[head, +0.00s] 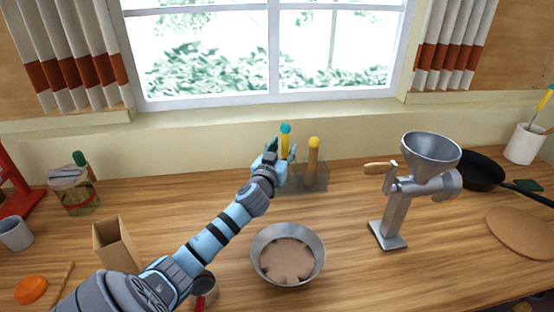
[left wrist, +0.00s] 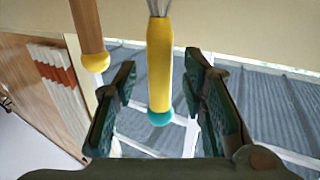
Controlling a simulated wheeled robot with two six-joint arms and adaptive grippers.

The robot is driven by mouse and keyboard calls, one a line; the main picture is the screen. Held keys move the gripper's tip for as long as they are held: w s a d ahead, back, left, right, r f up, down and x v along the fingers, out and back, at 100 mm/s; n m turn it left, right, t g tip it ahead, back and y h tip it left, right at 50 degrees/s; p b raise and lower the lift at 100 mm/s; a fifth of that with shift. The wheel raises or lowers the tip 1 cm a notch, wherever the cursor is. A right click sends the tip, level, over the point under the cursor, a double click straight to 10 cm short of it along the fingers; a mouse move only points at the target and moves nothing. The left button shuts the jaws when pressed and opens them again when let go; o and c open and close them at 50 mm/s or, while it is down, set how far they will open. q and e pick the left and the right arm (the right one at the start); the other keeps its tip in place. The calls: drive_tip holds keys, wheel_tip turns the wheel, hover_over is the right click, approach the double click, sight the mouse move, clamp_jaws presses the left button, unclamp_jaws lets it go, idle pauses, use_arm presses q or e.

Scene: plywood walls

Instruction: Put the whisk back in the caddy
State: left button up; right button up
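The whisk (head: 286,138) has a yellow handle with a teal end and stands upright, handle up, at the left side of the grey see-through caddy (head: 315,180). Its lower part is hidden by my left gripper (head: 283,150) in the head view. In the left wrist view the whisk handle (left wrist: 159,70) lies between the two fingers of my left gripper (left wrist: 161,75), with a gap visible on each side; metal wires show at the top edge. I cannot tell how deep the whisk sits in the caddy. My right gripper is not in view.
A wooden tool (head: 313,158) with a yellow end stands in the caddy, right of the whisk. A metal bowl (head: 288,256) is in front. A grinder (head: 395,205) stands to the right. A white pot (head: 524,145) holds another yellow-and-teal handled tool. A cardboard-coloured box (head: 117,243) is at left.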

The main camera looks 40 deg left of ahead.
use_arm(q)
drive_tip(key=v, duration=1)
drive_tip(key=shift+s, duration=0.1)
